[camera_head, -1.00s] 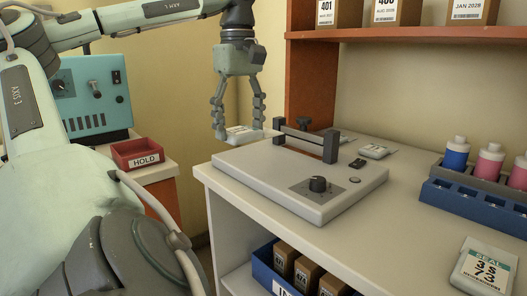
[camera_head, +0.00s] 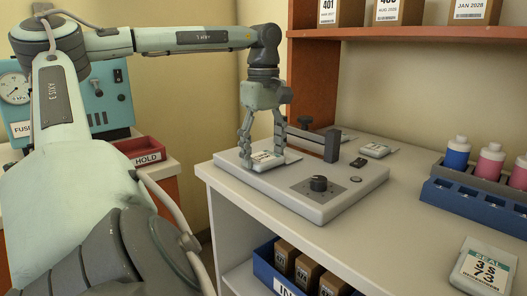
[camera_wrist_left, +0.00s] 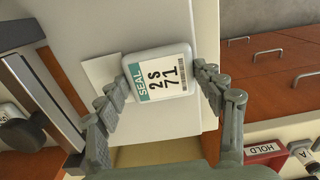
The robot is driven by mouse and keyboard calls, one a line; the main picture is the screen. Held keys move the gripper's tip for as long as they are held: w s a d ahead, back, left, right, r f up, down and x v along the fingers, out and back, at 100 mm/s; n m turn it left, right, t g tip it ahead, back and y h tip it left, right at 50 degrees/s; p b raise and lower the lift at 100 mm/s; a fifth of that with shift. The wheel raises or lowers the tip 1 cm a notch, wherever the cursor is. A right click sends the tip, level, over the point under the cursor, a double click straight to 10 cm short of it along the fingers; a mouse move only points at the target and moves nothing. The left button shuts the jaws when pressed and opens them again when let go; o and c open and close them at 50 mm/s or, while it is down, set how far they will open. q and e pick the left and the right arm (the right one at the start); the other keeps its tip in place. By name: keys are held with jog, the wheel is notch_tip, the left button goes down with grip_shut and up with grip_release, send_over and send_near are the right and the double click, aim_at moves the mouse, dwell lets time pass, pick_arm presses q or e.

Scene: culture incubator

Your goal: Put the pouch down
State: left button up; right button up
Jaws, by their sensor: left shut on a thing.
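The pouch (camera_head: 262,158) is a small white packet with a teal band. In the left wrist view the pouch (camera_wrist_left: 158,75) reads "SEAL 2 S 71". My left gripper (camera_head: 264,160) is shut on it, with a finger at each side. It holds the pouch low over the left part of the grey sealer plate (camera_head: 232,160); I cannot tell whether the pouch touches the plate. The sealer has a dark bar (camera_head: 312,141) and a black knob (camera_head: 318,183). My right gripper is not in view.
Another pouch (camera_head: 375,150) lies behind the sealer, and one marked 3 S 73 (camera_head: 484,268) lies at the front right. A blue rack (camera_head: 470,200) with bottles stands at right. A red HOLD tray (camera_head: 140,150) is at left. Bare counter (camera_head: 400,200) lies between sealer and rack.

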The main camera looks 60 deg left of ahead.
aim_at(263, 157)
pick_arm(q)
jog(key=shift+f, duration=0.15)
jog(key=o, duration=1.2)
jog(key=shift+c, duration=0.2)
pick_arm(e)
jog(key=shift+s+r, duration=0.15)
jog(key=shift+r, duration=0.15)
pick_arm(q)
jog(key=shift+r, duration=0.3)
notch_tip(263, 157, up, 12)
jog(key=p, duration=0.2)
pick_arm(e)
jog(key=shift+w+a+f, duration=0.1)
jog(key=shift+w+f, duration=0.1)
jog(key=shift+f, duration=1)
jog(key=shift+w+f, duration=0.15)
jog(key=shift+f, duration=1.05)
